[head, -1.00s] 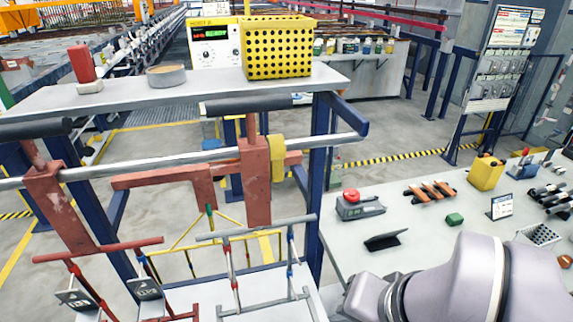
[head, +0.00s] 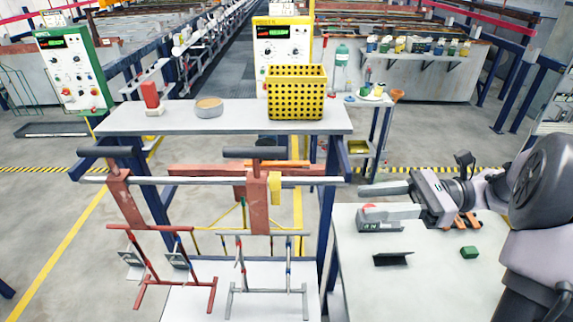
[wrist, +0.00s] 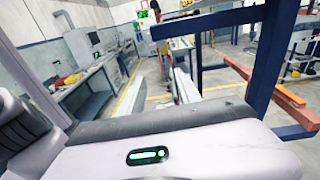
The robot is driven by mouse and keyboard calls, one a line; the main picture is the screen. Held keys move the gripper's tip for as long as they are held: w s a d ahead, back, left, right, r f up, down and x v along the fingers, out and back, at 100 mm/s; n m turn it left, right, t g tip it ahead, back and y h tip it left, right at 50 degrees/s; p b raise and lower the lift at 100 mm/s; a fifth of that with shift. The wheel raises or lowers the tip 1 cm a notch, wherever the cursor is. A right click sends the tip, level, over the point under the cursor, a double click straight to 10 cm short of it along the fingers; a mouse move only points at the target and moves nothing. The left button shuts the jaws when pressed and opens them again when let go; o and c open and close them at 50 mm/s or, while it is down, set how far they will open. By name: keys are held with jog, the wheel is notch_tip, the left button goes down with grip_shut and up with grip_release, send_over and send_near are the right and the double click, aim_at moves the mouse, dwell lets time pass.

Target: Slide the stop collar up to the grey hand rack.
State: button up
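The yellow stop collar (head: 274,190) sits on the silver rail (head: 215,180), close to the right side of a worn red hanger plate (head: 257,203). I cannot tell whether they touch. The grey hand rack (head: 268,291) shows below that plate, with a grey crossbar and thin uprights. My gripper (head: 365,200) is right of the rail's end and points left, above the right table. Its two fingers are apart with nothing seen between them. In the wrist view my pale gripper body fills the bottom; I cannot make out the collar there.
A red rack (head: 175,288) hangs left of the grey one. A shelf (head: 235,118) above the rail carries a yellow perforated basket (head: 296,95) and a round tin (head: 208,107). A blue post (head: 327,240) stands by the rail's right end. The right table (head: 360,290) holds small items.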

aim_at(276, 195)
jog(key=w+a+b, duration=0.1)
jog(key=a+b, duration=0.1)
jog(key=a, duration=1.4)
jog(key=shift+w+a+r+m+t+y+b, duration=0.2)
jog(key=shift+m+t+y+b, duration=0.1)
jog(key=shift+m+b, duration=0.1)
grip_shut()
dwell(0.4)
